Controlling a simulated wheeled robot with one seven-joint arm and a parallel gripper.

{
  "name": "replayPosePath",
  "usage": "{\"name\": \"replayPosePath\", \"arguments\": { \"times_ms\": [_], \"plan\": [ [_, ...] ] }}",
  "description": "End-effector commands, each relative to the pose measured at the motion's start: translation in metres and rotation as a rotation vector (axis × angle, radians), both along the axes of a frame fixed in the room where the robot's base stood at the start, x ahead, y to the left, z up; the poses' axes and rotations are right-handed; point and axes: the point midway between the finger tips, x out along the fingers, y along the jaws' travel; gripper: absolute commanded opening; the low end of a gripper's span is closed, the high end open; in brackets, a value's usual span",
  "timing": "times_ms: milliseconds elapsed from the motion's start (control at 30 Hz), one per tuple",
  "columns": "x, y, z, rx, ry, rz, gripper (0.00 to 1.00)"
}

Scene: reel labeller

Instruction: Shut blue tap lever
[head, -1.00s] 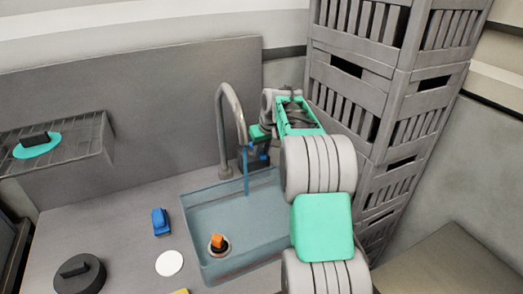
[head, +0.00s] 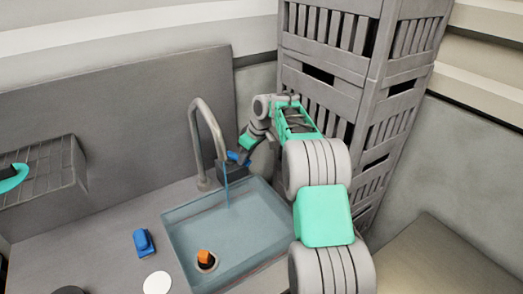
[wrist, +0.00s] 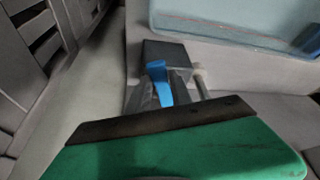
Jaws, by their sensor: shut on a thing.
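The blue tap lever (head: 238,157) sits on the grey block at the foot of the curved grey tap (head: 210,135), behind the sink. A thin blue stream of water (head: 227,190) hangs from the spout into the sink. My gripper (head: 244,153) is at the lever, small and partly covered by my arm in the head view. In the wrist view the lever (wrist: 159,82) stands between the two grey fingers of my gripper (wrist: 166,92), which are shut on it. The dark tap block (wrist: 165,52) lies just beyond the fingers.
The sink basin (head: 170,222) holds an orange-topped plug (head: 204,257). A blue object (head: 144,242) and a white disc (head: 157,284) lie on the counter to its left. Tall grey stacked crates (head: 330,85) stand close behind and right of my arm. A wire rack (head: 55,170) is at left.

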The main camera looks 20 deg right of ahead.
Motion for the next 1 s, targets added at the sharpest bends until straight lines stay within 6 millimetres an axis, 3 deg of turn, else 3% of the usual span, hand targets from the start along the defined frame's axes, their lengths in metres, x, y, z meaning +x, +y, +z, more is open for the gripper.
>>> {"name": "replayPosePath", "arguments": {
  "times_ms": [300,733,767,1000],
  "plan": [
    [0.0037,0.0071,0.0026,-0.002,-0.002,0.127,0.00],
    [0.0038,0.0051,0.0015,-0.001,-0.004,0.141,0.00],
    [0.0038,0.0050,0.0015,-0.001,-0.005,0.140,0.26],
    [0.0033,0.0045,0.0010,-0.001,-0.002,0.139,0.46]
  ]
}}
